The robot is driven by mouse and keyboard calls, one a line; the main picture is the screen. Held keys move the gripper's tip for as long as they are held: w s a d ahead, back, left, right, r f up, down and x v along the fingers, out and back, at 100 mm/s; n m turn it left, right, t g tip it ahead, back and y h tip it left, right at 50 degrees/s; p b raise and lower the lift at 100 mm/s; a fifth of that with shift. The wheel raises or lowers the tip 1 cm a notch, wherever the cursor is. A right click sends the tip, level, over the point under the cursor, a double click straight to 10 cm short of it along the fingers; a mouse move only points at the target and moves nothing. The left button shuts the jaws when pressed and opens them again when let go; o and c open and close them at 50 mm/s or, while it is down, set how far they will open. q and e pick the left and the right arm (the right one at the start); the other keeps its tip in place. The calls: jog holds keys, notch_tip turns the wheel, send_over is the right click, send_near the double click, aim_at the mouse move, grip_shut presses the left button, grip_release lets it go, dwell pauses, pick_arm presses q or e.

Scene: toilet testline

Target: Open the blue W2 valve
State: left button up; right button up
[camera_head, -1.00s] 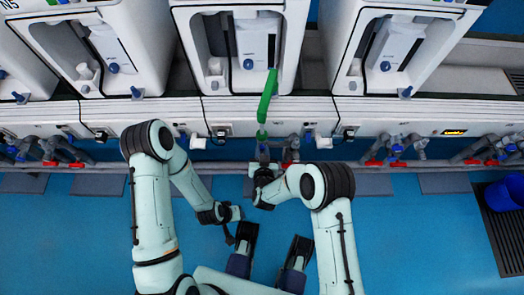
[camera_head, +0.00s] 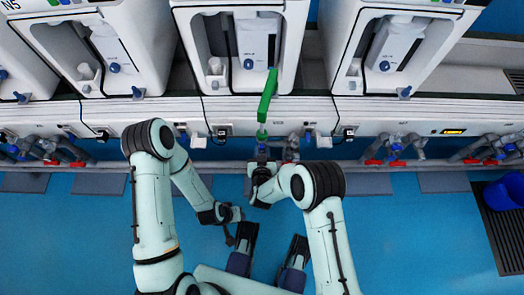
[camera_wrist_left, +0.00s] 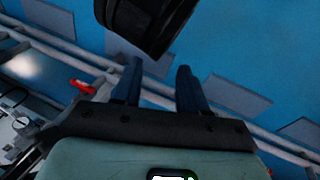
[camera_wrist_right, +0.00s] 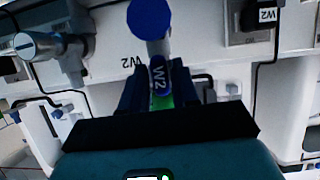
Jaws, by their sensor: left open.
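The blue W2 valve handle (camera_wrist_right: 158,78), marked with a white W2 label, shows between the fingers of my right gripper (camera_wrist_right: 160,85) in the right wrist view. I cannot tell whether the fingers touch it. A round blue part (camera_wrist_right: 150,18) shows beyond it. In the head view my right gripper (camera_head: 262,168) is at the pipe row below the middle unit and hides most of the valve. My left gripper (camera_wrist_left: 158,82) is open and empty over the blue floor, left of the right gripper in the head view (camera_head: 232,213).
Pipes with red handles (camera_head: 375,161) run right of my right gripper. A blue bucket (camera_head: 505,191) stands at far right.

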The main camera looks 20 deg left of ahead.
pick_arm(q)
jog(key=shift+g+h, duration=0.4)
jog(key=shift+g, duration=0.3)
jog(key=shift+s+d+r+p, duration=0.35)
jog(key=shift+s+r+p, duration=0.2)
jog(key=shift+s, duration=0.2)
jog(key=shift+s+d+r+p, duration=0.4)
jog(key=shift+s+r, duration=0.15)
jog(key=shift+s, duration=0.15)
jog(key=shift+s+d+r+p, duration=0.3)
jog(key=shift+s+r+p, duration=0.25)
jog(key=shift+s, duration=0.2)
pick_arm(e)
jog(key=v, duration=1.3)
jog(key=shift+s, duration=0.2)
jog(key=shift+r, duration=0.1)
